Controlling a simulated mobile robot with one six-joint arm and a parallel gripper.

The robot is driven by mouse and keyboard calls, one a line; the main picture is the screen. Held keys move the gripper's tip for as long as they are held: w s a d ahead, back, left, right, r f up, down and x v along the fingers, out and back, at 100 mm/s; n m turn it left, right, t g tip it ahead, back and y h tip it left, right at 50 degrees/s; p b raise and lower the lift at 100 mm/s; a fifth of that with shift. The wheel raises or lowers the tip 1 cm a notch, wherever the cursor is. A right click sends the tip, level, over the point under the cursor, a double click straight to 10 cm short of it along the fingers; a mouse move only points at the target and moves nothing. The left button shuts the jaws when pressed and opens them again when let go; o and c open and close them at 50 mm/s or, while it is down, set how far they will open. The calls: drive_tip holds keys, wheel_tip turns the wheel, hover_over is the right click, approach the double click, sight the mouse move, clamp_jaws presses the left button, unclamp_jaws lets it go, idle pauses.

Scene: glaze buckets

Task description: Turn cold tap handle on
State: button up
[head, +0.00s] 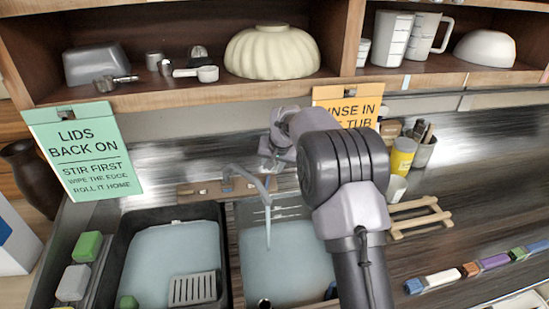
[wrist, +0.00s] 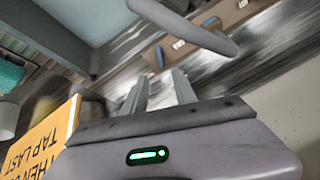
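A grey curved tap spout (head: 250,178) rises over the right basin, and it also crosses the top of the wrist view (wrist: 190,32). A thin pale strand (head: 268,232) hangs below its tip; I cannot tell whether it is water. A wooden strip (head: 205,188) behind the basins carries small pale and blue fittings. A blue fitting (head: 228,184) may be the cold tap handle, but it is too small to be sure. My gripper (wrist: 160,85) is open and empty, with its two fingers apart. It is near the right end of the strip, not visibly touching a handle.
The left basin (head: 120,255) and right basin (head: 240,270) hold pale liquid. An orange sign (head: 330,96) hangs behind my gripper and shows close by in the wrist view (wrist: 48,138). A green sign (head: 85,150) hangs left. A wooden rack (head: 418,217) and yellow jar (head: 402,156) stand right.

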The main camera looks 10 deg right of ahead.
drive_tip(key=v, duration=0.4)
drive_tip(key=s+a+r+b, duration=0.15)
drive_tip(key=s+r, duration=0.35)
drive_tip(key=s, duration=0.7)
drive_tip(key=s+a+r+b, duration=0.1)
drive_tip(key=s+r+b, duration=0.25)
drive_tip(key=s, duration=0.75)
drive_tip(key=s+a+f+b, duration=0.1)
drive_tip(key=s+f, duration=0.2)
drive_tip(key=s, duration=0.7)
drive_tip(key=s+a+f+y+b, duration=0.1)
drive_tip(key=s+f+b, duration=0.1)
drive_tip(key=s, duration=0.9)
drive_tip(key=shift+s+f+m, duration=0.2)
drive_tip(key=shift+f+m, duration=0.1)
drive_tip(key=shift+f, duration=0.6)
